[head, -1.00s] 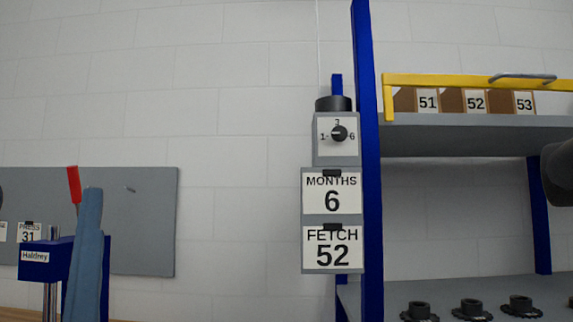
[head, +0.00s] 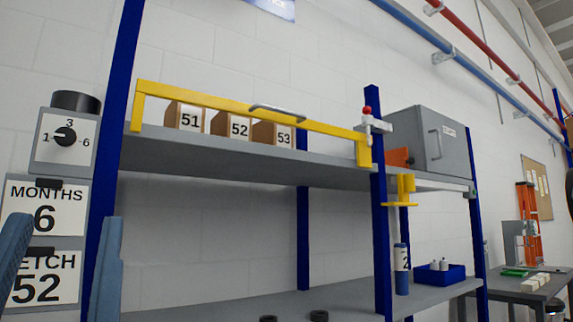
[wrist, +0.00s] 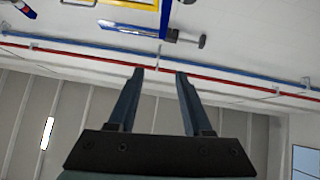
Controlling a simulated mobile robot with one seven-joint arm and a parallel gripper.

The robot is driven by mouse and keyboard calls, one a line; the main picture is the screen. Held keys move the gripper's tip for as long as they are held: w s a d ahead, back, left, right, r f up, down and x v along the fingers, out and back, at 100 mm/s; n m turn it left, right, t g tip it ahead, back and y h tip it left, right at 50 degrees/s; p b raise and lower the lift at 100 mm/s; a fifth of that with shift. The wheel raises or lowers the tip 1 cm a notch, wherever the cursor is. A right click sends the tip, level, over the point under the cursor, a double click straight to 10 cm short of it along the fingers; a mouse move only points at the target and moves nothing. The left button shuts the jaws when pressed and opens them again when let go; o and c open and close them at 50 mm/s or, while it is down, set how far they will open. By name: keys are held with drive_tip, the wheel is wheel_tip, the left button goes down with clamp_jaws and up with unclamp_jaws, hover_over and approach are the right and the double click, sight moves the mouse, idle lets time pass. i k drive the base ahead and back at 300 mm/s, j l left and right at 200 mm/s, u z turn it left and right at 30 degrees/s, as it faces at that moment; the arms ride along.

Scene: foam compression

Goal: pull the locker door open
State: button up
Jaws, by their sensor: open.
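The grey locker (head: 408,122) sits on the upper shelf at the right of the head view. Its door (head: 450,148) faces right of the shelf front, looks shut, and carries a vertical metal handle (head: 435,144) and a small label. My gripper (head: 68,218) shows at the lower left of the head view as two blue fingers, far from the locker. In the wrist view my gripper (wrist: 160,71) is open, its fingers apart with nothing between them. The locker cannot be made out with certainty in the wrist view.
A yellow bar (head: 240,108) with a grey handle runs along the shelf before boxes 51, 52 and 53. A blue post (head: 378,200) with a red-knobbed clamp stands left of the locker. A yellow bracket (head: 404,188) sticks out below. The dial box (head: 66,140) and signs are at left.

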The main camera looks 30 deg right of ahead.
sight(443, 138)
drive_tip(key=z, duration=1.6)
